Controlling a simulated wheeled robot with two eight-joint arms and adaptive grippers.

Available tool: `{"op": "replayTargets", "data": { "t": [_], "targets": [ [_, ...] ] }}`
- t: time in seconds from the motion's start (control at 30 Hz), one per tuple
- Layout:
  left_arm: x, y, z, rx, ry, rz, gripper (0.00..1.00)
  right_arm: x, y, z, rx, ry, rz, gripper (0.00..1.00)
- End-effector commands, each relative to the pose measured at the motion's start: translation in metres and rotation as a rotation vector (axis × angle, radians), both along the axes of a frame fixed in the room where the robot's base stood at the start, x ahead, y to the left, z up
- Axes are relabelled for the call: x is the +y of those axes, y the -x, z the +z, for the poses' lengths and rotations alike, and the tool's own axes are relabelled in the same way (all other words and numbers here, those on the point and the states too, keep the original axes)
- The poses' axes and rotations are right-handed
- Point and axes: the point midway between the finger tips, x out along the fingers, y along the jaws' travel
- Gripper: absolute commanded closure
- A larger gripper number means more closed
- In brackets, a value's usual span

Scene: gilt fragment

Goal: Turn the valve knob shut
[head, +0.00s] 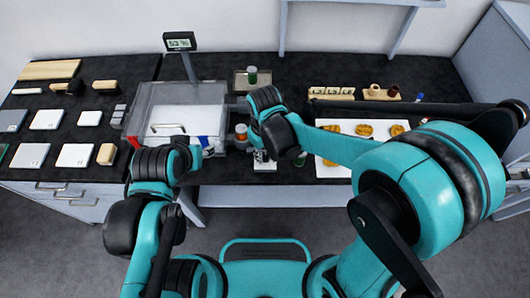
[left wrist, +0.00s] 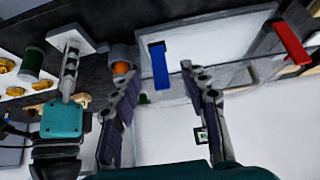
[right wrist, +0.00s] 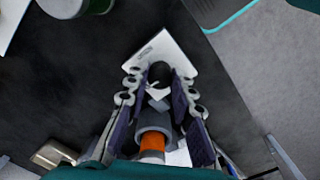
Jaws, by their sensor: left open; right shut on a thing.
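A dark round knob (right wrist: 159,71) stands on a small white plate (right wrist: 155,47) in the right wrist view. My right gripper (right wrist: 160,82) is shut on it from above, and the fingers hide its sides. In the head view the right gripper (head: 262,155) is low over the plate (head: 264,166) at the bench's front edge. My left gripper (left wrist: 161,75) is open and empty in the left wrist view. Its fingers appear either side of a blue handle (left wrist: 159,66), but I cannot tell the depth between them. A red handle (left wrist: 291,43) is further right.
A clear box (head: 165,97) stands left of the right gripper. An orange-banded cylinder (head: 241,132) is close by the gripper. A green-capped jar (head: 252,75) stands behind. A white tray of gilt pieces (head: 333,170) lies to the right.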

Motion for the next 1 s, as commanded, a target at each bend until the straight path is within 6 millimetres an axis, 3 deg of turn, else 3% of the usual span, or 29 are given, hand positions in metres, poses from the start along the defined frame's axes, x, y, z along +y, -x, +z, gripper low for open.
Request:
{"op": "replayTargets", "data": {
  "t": [0.3,0.83,0.87,0.9,0.93,1.0],
  "targets": [
    [0.0,0.0,0.0001,0.0,0.0,0.0,0.56,0.0001,0.0006,-0.0004,0.001,-0.001,0.114,1.0],
    [0.0,0.0,0.0001,0.0,0.0,0.0,0.56,0.0001,0.0006,-0.0004,0.001,-0.001,0.135,1.0],
    [0.0,0.0,0.0001,0.0,0.0,0.0,0.56,0.0001,0.0006,-0.0004,0.001,-0.001,0.135,0.71],
    [0.0,0.0,0.0001,0.0,0.0,0.0,0.56,0.0001,0.0006,-0.0004,0.001,-0.001,0.135,0.61],
    [0.0,0.0,0.0001,0.0,0.0,0.0,0.56,0.0001,0.0005,-0.0003,0.001,-0.001,0.135,0.55],
    [0.0,0.0,0.0001,0.0,0.0,0.0,0.56,0.0001,0.0005,-0.0003,0.001,-0.001,0.135,0.55]
  ]
}}
